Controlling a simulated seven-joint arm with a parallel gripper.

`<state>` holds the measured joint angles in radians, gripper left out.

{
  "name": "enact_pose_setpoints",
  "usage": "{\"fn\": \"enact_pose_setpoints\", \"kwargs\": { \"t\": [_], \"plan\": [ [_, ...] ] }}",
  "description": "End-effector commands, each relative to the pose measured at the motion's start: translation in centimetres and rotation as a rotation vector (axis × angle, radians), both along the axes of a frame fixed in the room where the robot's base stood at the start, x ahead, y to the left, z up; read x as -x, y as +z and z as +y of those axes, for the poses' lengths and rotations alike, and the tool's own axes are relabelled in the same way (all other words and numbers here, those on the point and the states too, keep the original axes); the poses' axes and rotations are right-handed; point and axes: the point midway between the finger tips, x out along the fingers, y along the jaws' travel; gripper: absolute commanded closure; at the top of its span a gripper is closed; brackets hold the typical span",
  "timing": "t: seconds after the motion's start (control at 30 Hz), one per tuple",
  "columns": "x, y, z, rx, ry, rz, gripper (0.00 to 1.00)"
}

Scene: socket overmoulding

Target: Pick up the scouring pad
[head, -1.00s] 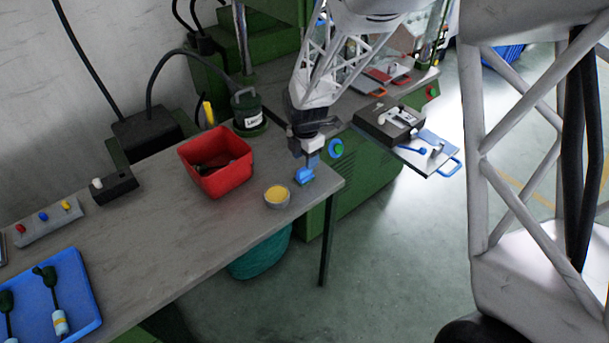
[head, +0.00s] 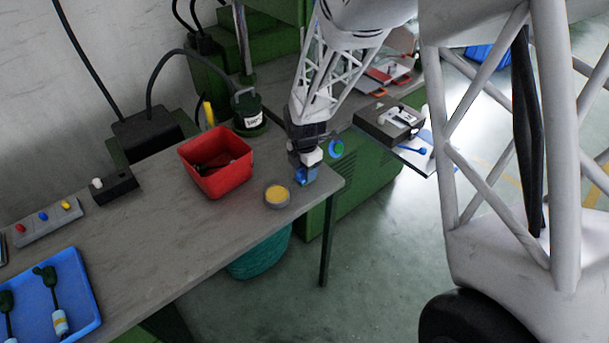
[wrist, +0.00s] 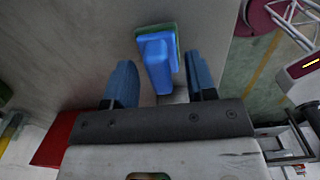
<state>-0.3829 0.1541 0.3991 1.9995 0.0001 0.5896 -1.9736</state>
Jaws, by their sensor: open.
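The scouring pad (wrist: 158,52) lies on the workbench near its right end. In the wrist view it is a blue block with a raised blue grip on top and a green rim along its edge. My gripper (wrist: 160,82) is open, with one blue finger on each side of the pad's near end, and a gap shows on both sides. In the head view my gripper (head: 304,174) is low over the bench corner, and the pad is mostly hidden by it. I cannot tell whether any finger touches the pad.
A small grey bowl with yellow contents (head: 277,195) stands just left of my gripper. A red bin (head: 216,162) and a dark green canister (head: 247,112) stand farther left and behind. The bench's right edge (head: 335,188) is close by. A blue tray (head: 45,300) lies far left.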

Motion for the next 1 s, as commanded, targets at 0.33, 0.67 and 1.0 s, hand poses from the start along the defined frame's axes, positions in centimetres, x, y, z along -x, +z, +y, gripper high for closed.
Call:
{"fn": "enact_pose_setpoints", "kwargs": {
  "t": [0.33,0.67,1.0],
  "plan": [
    [-0.01,-0.60,-0.01,0.000,0.000,0.000,0.49],
    [-0.01,-0.58,0.00,-0.001,0.000,-0.001,0.49],
    [-0.01,-0.58,0.00,-0.001,0.000,-0.001,0.99]
  ]
}}
